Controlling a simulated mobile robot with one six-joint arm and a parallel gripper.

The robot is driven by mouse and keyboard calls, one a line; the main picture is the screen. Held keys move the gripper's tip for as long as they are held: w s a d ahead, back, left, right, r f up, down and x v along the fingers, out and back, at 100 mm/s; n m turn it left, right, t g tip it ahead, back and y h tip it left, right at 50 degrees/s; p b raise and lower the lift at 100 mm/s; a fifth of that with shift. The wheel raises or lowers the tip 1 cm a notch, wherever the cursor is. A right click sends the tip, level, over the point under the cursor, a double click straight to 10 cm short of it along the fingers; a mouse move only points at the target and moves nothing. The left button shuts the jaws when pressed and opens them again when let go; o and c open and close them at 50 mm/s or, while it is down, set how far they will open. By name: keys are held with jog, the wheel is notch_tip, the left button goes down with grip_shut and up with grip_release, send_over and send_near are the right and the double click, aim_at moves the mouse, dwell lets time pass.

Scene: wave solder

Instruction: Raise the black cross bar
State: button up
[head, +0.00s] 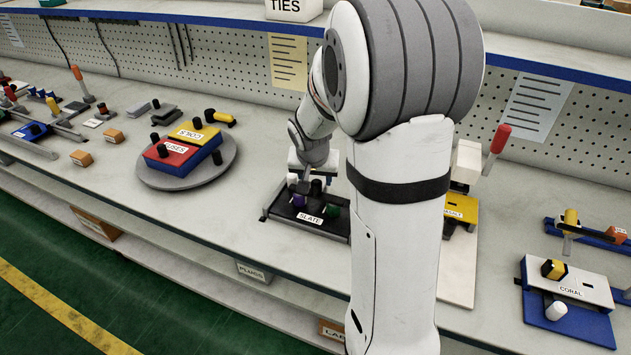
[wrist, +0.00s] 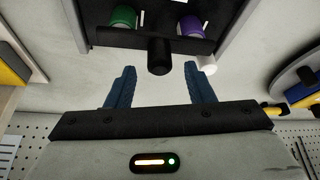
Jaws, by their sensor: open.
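The black cross bar (wrist: 122,39) lies across the dark fixture at the top of the wrist view, with a black round knob (wrist: 159,55) at its middle. A green part (wrist: 123,18) and a purple part (wrist: 190,25) sit behind the bar. In the head view this fixture, labelled SLATE (head: 309,218), stands on the bench, and a black knob (head: 316,187) shows on it. My gripper (wrist: 159,73) is open and empty. Its blue fingers stand apart either side of the knob's line, with the knob just beyond the tips. My arm hides part of the fixture in the head view.
A round turntable (head: 187,181) with red and yellow boxes stands left of the fixture. A yellow-plated press with a red-handled lever (head: 497,139) is to the right. The CORAL fixture (head: 566,316) is at far right. Bare bench lies between the turntable and the SLATE fixture.

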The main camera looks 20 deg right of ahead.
aim_at(316, 182)
jog(key=shift+x, duration=1.8)
grip_shut()
